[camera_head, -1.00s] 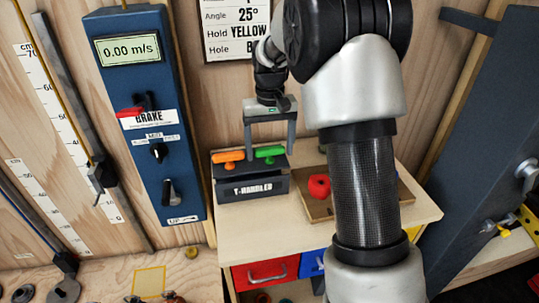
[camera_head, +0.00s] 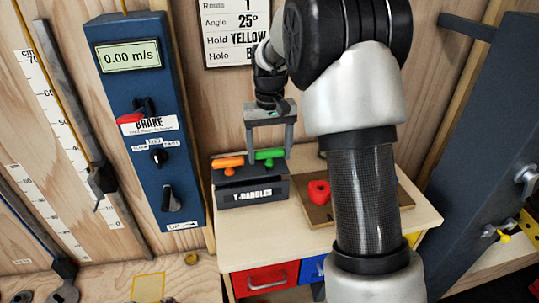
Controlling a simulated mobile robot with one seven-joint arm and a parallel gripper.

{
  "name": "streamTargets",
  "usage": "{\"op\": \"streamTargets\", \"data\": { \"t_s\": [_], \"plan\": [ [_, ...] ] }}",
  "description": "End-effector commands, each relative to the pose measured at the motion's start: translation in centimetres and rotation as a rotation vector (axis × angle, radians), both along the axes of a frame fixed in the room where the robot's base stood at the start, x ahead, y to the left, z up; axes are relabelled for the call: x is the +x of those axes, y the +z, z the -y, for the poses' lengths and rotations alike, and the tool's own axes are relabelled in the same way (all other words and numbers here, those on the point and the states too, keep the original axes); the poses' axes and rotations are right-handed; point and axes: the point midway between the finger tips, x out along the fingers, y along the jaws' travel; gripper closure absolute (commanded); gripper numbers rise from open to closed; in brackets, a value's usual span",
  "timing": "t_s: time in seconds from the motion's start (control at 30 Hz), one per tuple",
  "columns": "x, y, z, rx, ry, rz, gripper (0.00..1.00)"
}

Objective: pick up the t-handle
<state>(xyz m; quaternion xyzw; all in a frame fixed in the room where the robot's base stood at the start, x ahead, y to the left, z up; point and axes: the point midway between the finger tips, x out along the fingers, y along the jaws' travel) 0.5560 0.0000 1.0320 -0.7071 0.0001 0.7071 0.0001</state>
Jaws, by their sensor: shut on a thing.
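The dark box labelled T-HANDLES (camera_head: 252,195) stands on the light wooden bench top. An orange T-handle (camera_head: 228,162) and a green T-handle (camera_head: 270,154) are at its top. My gripper (camera_head: 269,154) points down over the right part of the box. Its two fingers are at the two ends of the green handle's bar and are shut on it. The green handle appears still seated in the box; its stem is hidden. The orange handle is just left of the left finger.
A red climbing hold (camera_head: 319,192) lies on a brown tray (camera_head: 322,214) to the right, partly hidden by my arm. A blue control panel (camera_head: 152,120) stands at left. Red (camera_head: 262,280) and blue drawers are below the bench top.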

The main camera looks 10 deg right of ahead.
Motion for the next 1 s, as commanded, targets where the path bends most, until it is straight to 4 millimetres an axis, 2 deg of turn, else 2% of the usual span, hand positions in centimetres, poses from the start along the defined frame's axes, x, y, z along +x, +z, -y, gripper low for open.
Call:
{"op": "streamTargets", "data": {
  "t_s": [0.6,0.8,1.0],
  "plan": [
    [0.1,12.3,0.0,0.0,0.0,0.004,0.6],
    [0.0,15.2,0.0,0.0,0.0,0.002,0.6],
    [0.0,16.6,0.0,0.0,0.0,0.0,0.6]
  ]
}}
